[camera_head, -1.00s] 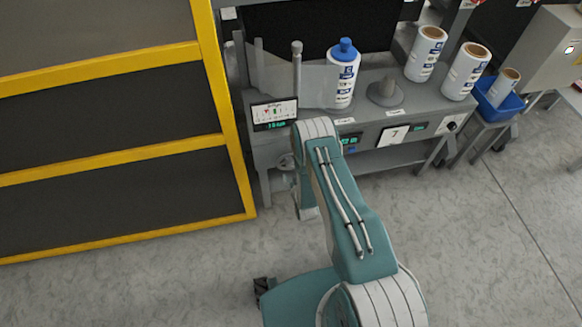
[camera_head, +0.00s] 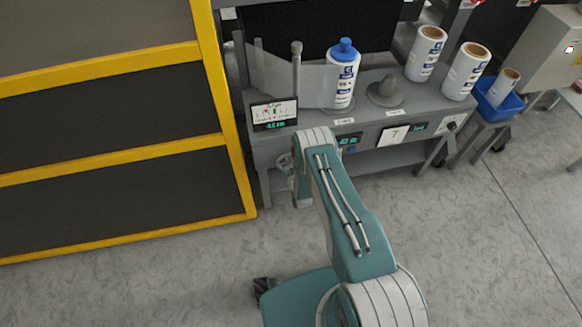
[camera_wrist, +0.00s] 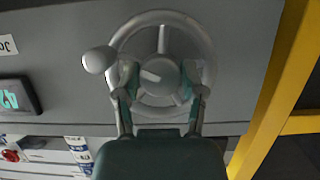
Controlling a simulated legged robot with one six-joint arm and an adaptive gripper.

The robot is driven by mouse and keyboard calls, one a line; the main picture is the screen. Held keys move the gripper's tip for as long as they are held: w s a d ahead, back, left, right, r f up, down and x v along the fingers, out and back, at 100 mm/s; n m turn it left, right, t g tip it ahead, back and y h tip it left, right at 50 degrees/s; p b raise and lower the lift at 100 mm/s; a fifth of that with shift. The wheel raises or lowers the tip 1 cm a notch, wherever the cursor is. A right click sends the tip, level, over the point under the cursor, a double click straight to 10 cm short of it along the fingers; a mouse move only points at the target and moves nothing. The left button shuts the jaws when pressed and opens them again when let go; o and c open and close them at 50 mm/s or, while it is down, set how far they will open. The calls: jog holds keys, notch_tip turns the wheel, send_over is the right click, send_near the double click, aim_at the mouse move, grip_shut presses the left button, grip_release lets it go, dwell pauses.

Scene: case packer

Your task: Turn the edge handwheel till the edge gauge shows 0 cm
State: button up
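The grey edge handwheel (camera_wrist: 208,42) fills the upper middle of the wrist view, with a round hub, spokes and a ball knob at upper left. My gripper (camera_wrist: 162,78) has one finger on each side of the hub and appears closed on it; exact contact is hard to see. In the head view the wheel and fingers are mostly hidden behind my arm. The edge gauge (camera_head: 274,125), a dark display under a white diagram card at the machine's left front corner, shows a green negative cm reading, too small to read surely, perhaps about -4.6.
Labelled rolls (camera_head: 425,54) and a blue bin (camera_head: 498,103) are to the right. A yellow-framed rack (camera_head: 228,120) stands close on the left. The floor in front is open.

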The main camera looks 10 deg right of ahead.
dwell(0.4)
jog(key=m+t+y, duration=0.1)
jog(key=m+y, duration=0.1)
jog(key=m, duration=0.2)
jog(key=m+y, duration=0.3)
jog(key=m, duration=0.2)
jog(key=shift+w+d+t+y, duration=0.1)
jog(key=shift+t+y, duration=0.2)
jog(key=shift+t, duration=0.1)
jog(key=shift+m, duration=0.3)
dwell(0.5)
jog(key=o, duration=1.1)
jog(key=shift+w, duration=0.1)
jog(key=shift+o, duration=0.2)
jog(key=v, duration=1.2)
